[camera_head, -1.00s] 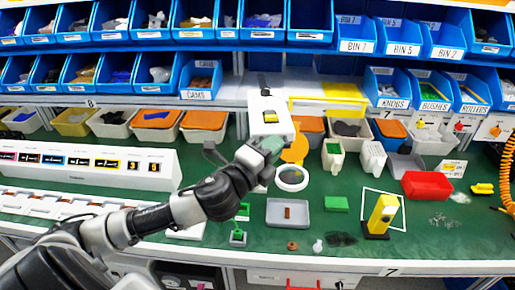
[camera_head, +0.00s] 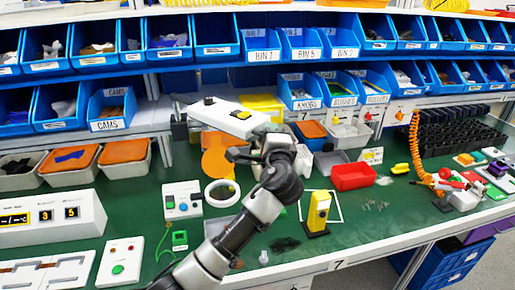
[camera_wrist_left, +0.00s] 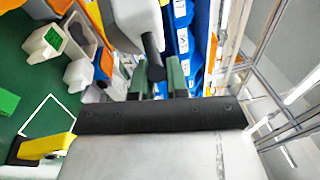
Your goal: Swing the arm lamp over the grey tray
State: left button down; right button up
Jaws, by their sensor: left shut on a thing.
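The arm lamp's white head (camera_head: 226,117), with a black knob and a yellow patch, is held above the bench and slants from upper left to lower right. My left gripper (camera_head: 262,144) is at its near right end. In the left wrist view my left fingers (camera_wrist_left: 156,80) are on either side of a dark-ended white part (camera_wrist_left: 150,45) of the lamp. The grey tray (camera_head: 214,228) lies on the green bench, in front of the lamp and largely hidden by my left arm. My right gripper is not in view.
A white ring (camera_head: 222,192) and a white switch box (camera_head: 182,200) stand left of my arm. A yellow block (camera_head: 318,212) on a black base and a red bin (camera_head: 353,176) stand to its right. Blue bins (camera_head: 120,105) line the back.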

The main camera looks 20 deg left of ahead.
pick_arm(q)
jog(key=shift+w+d+y, duration=0.15)
jog(key=shift+w+y, duration=0.15)
jog(key=shift+w, duration=0.1)
jog(key=shift+r+n, duration=0.1)
jog(key=shift+n, duration=0.2)
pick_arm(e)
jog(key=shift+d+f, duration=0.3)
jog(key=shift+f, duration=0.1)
pick_arm(q)
jog(key=shift+r, duration=0.1)
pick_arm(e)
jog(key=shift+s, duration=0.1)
pick_arm(q)
jog(key=c, duration=1.5)
grip_release()
jog(key=shift+o, duration=1.4)
jog(key=shift+w, duration=0.15)
jog(key=shift+o, duration=0.5)
jog(key=shift+w+d+f, duration=0.1)
jog(key=shift+w+f, duration=0.1)
jog(key=shift+f, duration=0.05)
jog(key=b+v, duration=0.3)
jog(key=v, duration=0.8)
jog(key=shift+b, duration=0.35)
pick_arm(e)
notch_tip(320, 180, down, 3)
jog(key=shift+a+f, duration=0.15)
